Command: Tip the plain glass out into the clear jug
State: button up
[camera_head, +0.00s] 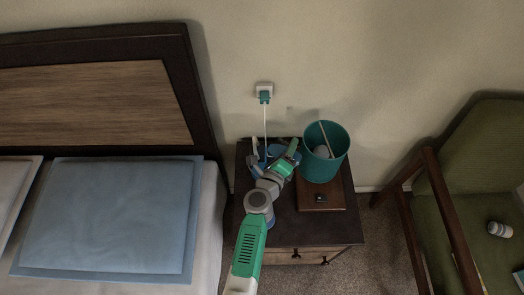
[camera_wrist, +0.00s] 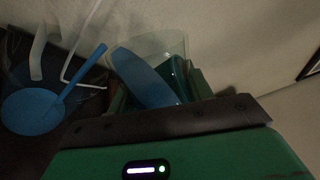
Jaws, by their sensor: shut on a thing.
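In the wrist view my gripper (camera_wrist: 157,88) is shut on the plain glass (camera_wrist: 148,45), a clear tumbler. It is tilted, and blue liquid (camera_wrist: 145,78) inside reaches its left rim. A thin blue streak (camera_wrist: 82,72) runs from beside that rim down to a round blue surface (camera_wrist: 32,111) at the left; it looks like liquid pouring. That surface seems to lie in the clear jug (camera_wrist: 38,52), whose walls are hard to make out. In the head view blue shows on the nightstand beside my gripper (camera_head: 290,152); the glass is not clear there.
The dark nightstand (camera_head: 285,228) also bears a teal cylinder (camera_head: 318,172) on a wooden base (camera_head: 322,199), close right of my gripper. A white cord (camera_head: 265,122) hangs from a wall socket (camera_head: 264,90) behind. A bed (camera_head: 110,215) stands left, a green chair (camera_head: 470,165) right.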

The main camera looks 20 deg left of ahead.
jog(key=shift+r+n+p, duration=0.5)
jog(key=shift+n+p, duration=0.3)
jog(key=shift+p, duration=0.15)
dwell(1.1)
jog(key=shift+a+r+n+h+p, duration=0.3)
jog(key=shift+a+r+n+p, duration=0.1)
jog(key=shift+a+n+p, duration=0.4)
dwell(1.1)
jog(key=shift+w+f+n+h, duration=0.1)
jog(key=shift+f+n+h, duration=0.25)
jog(key=shift+n, duration=0.35)
dwell(1.1)
jog(key=shift+a+p, duration=0.15)
jog(key=shift+p, duration=0.15)
